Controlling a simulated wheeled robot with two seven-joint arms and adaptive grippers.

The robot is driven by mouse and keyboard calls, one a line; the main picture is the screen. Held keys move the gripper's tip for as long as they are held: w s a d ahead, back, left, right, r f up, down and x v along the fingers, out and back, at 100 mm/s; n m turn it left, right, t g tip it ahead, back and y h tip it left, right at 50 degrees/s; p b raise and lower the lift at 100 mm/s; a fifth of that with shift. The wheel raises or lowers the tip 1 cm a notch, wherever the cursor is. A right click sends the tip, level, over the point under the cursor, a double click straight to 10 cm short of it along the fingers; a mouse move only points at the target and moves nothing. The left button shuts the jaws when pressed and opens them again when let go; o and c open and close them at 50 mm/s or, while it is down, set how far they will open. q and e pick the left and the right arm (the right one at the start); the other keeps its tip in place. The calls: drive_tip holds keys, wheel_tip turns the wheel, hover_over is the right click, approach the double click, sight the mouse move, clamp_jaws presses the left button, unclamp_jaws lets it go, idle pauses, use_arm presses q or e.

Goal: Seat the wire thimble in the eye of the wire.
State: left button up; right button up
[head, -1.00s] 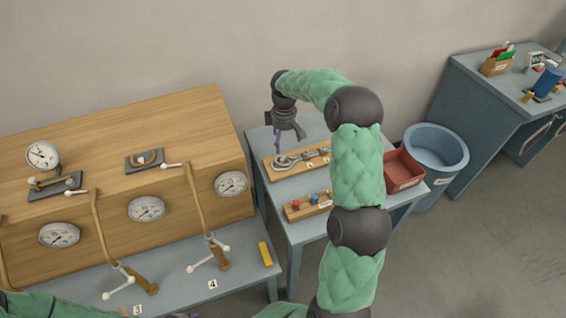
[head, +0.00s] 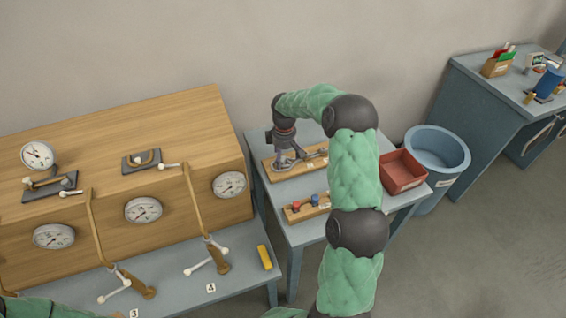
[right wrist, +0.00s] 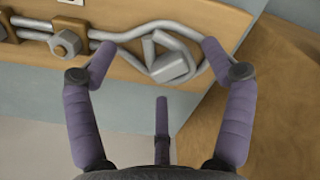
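The wire (right wrist: 125,36) is a grey rod bent into a rounded eye at its right end, lying along a wooden board. In the right wrist view, a grey thimble-like piece (right wrist: 171,67) shows within the outline of the eye; I cannot tell whether it is fully seated. My right gripper (head: 284,162) is low over the left end of the board. Its purple fingers (right wrist: 159,60) are spread apart on both sides of the eye, with nothing visibly clamped between them. A third finger shows below the eye. My left gripper is out of view.
The wooden board (head: 304,168) lies on a blue-grey table with a small block of coloured knobs (head: 306,206) in front. A red bin (head: 402,171) and a blue tub (head: 437,150) stand to the right. A wooden gauge cabinet (head: 190,112) stands to the left.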

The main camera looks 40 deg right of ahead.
drive_tip(key=c, duration=0.9)
drive_tip(key=shift+r, duration=0.45)
wheel_tip(320, 180, up, 2)
drive_tip(key=shift+r+p, duration=0.15)
drive_tip(key=shift+p, duration=0.45)
drive_tip(key=s+r, duration=0.1)
drive_tip(key=r, duration=0.1)
drive_tip(key=s+r+p, duration=0.1)
drive_tip(key=s+r, duration=0.1)
drive_tip(key=s+a+r, duration=0.1)
drive_tip(key=s+r, duration=0.1)
drive_tip(key=shift+r, duration=0.2)
drive_tip(key=shift+c, duration=0.2)
drive_tip(key=s+a+r+p, duration=0.2)
drive_tip(key=s+r, duration=0.1)
drive_tip(key=s, duration=0.5)
drive_tip(key=n+p, duration=0.5)
drive_tip(key=n, duration=0.3)
hover_over(284, 157)
drive_tip(key=f, duration=0.5)
drive_tip(key=shift+a, duration=0.25)
drive_tip(key=shift+w+f+n, duration=0.25)
drive_tip(key=shift+f+n, duration=0.05)
drive_tip(key=shift+n, duration=0.2)
